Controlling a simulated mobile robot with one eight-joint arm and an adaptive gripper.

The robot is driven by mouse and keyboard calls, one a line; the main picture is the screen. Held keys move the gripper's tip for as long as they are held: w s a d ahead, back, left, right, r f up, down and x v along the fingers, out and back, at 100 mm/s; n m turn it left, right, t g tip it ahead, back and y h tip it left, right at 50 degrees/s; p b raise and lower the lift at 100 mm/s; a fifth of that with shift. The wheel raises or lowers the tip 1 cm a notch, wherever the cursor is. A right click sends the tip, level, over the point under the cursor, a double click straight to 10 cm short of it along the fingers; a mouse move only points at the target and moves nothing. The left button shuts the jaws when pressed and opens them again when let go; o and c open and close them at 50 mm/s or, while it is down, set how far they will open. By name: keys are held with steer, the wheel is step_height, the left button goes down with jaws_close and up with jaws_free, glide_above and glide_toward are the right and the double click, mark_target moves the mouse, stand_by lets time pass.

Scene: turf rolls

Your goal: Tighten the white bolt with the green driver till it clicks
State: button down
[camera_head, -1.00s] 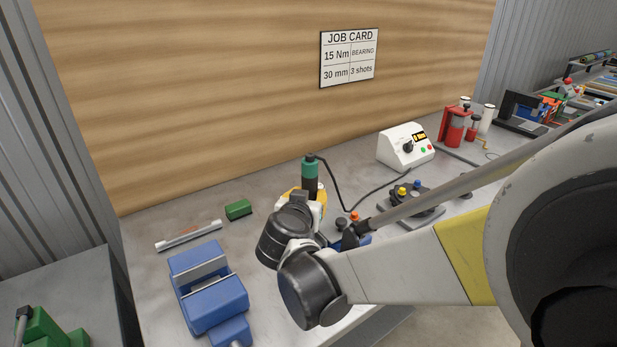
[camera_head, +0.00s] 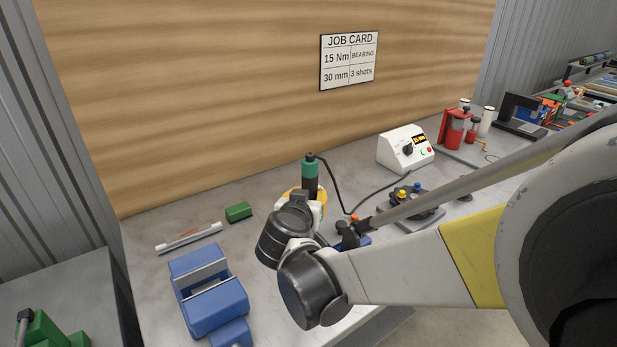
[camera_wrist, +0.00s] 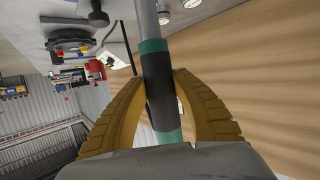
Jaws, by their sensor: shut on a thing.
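The green and black driver (camera_head: 310,176) stands upright behind my wrist in the head view, with a black cable running from its top. My gripper (camera_wrist: 162,88) is shut on the driver; its two yellow fingers close on the dark band of the body in the wrist view (camera_wrist: 159,76). The driver's grey shaft runs out past the fingers to the frame edge. A plate with yellow and blue bolt heads (camera_head: 414,195) sits to the right. An orange bolt head (camera_head: 354,217) shows near my forearm. I cannot make out the white bolt.
A white controller (camera_head: 405,148) with a knob and display stands at the back. A job card (camera_head: 348,60) hangs on the wall.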

mark_target(308, 175)
steer(key=shift+r+p, duration=2.1)
steer(key=shift+r, duration=0.95)
